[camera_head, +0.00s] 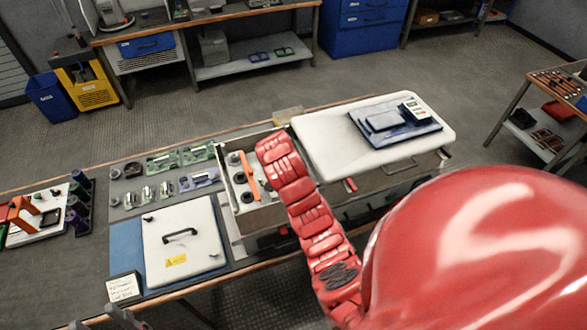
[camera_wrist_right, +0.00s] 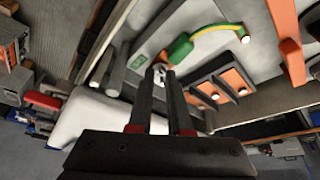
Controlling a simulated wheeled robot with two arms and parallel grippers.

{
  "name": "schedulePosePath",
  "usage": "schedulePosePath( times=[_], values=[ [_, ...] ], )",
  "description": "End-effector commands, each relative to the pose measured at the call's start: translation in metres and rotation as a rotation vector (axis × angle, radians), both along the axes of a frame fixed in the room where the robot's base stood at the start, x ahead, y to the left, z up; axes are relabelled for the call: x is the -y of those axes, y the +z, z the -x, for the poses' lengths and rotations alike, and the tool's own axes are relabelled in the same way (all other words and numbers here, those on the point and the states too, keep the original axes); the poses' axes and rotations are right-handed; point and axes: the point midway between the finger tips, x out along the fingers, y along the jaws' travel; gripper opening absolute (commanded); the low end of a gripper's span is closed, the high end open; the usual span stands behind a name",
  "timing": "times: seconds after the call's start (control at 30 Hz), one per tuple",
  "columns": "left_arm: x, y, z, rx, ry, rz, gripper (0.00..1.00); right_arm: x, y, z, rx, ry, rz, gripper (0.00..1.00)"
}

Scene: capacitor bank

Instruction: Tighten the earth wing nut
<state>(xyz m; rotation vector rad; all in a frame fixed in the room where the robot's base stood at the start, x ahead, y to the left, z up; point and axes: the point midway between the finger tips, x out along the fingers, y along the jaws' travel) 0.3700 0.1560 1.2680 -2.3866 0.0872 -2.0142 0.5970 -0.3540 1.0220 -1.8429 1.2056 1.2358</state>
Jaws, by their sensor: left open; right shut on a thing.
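In the right wrist view, the dark fingers of my right gripper (camera_wrist_right: 163,75) point into the open capacitor box and are shut on a small pale metal piece, the earth wing nut (camera_wrist_right: 158,68). The fingertips partly hide it. A green-and-yellow earth wire (camera_wrist_right: 205,30) ends right beside it, near a small green label. In the head view, my red right arm reaches over the open box (camera_head: 262,215) and hides the nut and the right gripper. My left gripper (camera_head: 110,319) is open and empty at the bottom edge, in front of the bench.
The box holds an orange bar (camera_head: 249,176) and dark round parts. The removed cover (camera_head: 182,240) with a handle lies left of it. A white lid (camera_head: 330,150) carrying a blue tray and a meter (camera_head: 415,109) is to the right. Small parts lie behind the cover.

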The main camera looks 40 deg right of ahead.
Motion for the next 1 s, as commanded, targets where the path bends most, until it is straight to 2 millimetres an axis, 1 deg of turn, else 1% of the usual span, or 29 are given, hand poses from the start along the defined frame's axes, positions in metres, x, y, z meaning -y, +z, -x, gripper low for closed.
schedulePosePath(
  times=[0.03,0.3,0.77,0.8,0.87,1.0],
  values=[
    [0.0,0.0017,-0.0001,0.0,0.0,0.0,0.52,0.0008,0.0034,-0.0014,0.005,-0.013,0.003,0.0],
    [0.0,0.0033,-0.0001,0.0,0.0,0.0,0.52,0.0014,0.0037,-0.0022,0.006,-0.054,0.004,0.0],
    [0.0,0.0035,0.0,0.0,0.0,0.0,0.52,0.0014,0.0037,-0.0025,0.007,-0.059,0.005,0.0],
    [0.0,0.0034,-0.0001,0.0,0.0,0.0,0.52,0.0013,0.0037,-0.0024,0.007,-0.059,0.005,0.22],
    [0.0,0.0035,0.0,0.0,0.0,0.0,0.52,0.0011,0.0034,-0.0023,0.007,-0.059,0.004,0.32],
    [0.0001,0.0031,0.0,0.0,0.0,0.0,0.52,0.0005,0.0022,-0.0017,0.003,-0.058,0.002,0.32]
  ],
)
